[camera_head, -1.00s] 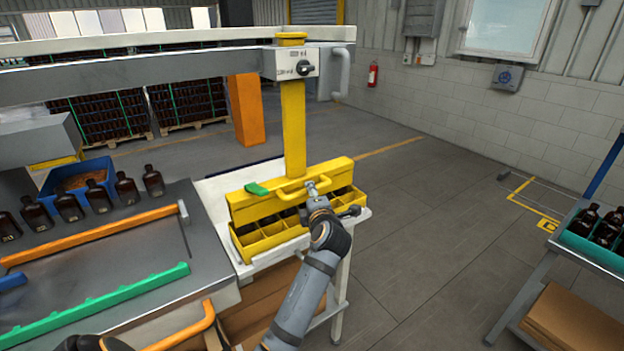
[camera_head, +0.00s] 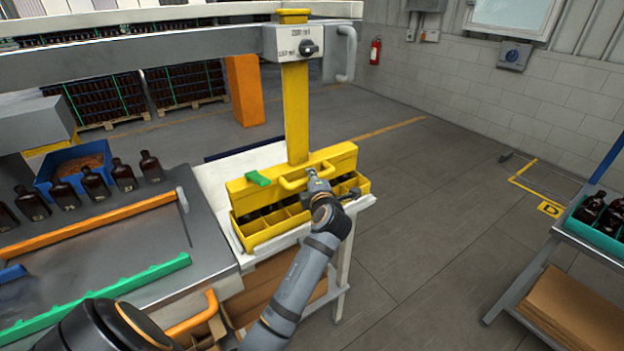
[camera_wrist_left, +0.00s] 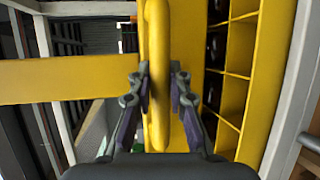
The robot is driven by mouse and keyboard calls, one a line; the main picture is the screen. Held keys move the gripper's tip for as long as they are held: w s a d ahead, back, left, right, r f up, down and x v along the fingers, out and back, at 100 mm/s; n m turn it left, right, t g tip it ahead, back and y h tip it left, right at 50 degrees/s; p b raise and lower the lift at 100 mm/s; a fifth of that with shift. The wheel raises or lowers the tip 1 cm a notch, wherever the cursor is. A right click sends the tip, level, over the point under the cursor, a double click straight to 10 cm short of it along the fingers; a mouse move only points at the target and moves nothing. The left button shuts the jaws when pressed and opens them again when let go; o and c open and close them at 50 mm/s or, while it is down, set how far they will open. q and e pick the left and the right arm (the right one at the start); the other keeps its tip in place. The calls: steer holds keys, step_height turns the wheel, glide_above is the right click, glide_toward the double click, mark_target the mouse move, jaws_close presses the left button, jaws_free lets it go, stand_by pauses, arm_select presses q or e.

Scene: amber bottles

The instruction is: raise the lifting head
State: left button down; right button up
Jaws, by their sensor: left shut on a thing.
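The lifting head is a yellow bar (camera_head: 335,160) on a yellow vertical post (camera_head: 296,110) that hangs from a grey overhead beam. It has a yellow front handle (camera_head: 290,185) and a green lever (camera_head: 257,178). It sits low, over a yellow compartmented crate (camera_head: 262,236) with dark bottles in some compartments. My left gripper (camera_head: 312,178) is shut on the handle. In the left wrist view the handle (camera_wrist_left: 160,75) stands between both fingers (camera_wrist_left: 160,95). The bar's underside and any bottle necks in it are hidden. My right gripper is not in view.
A control box with a black knob (camera_head: 306,47) is on the beam. Left are several amber bottles (camera_head: 95,188), an orange rail (camera_head: 90,225) and a green rail (camera_head: 95,297). A cart with a teal crate (camera_head: 598,240) stands at right. The floor between is clear.

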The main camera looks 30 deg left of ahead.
arm_select(q)
steer(key=p, duration=0.3)
glide_toward(303, 107)
steer(key=w, duration=0.1)
steer(key=w+a, duration=0.2)
steer(key=shift+w+r, duration=0.25)
steer(key=shift+r, duration=0.1)
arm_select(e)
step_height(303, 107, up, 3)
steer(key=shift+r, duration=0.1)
arm_select(q)
steer(key=shift+r, duration=0.1)
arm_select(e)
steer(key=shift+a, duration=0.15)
arm_select(q)
steer(key=c, duration=1.5)
jaws_free()
steer(key=shift+o, duration=1.2)
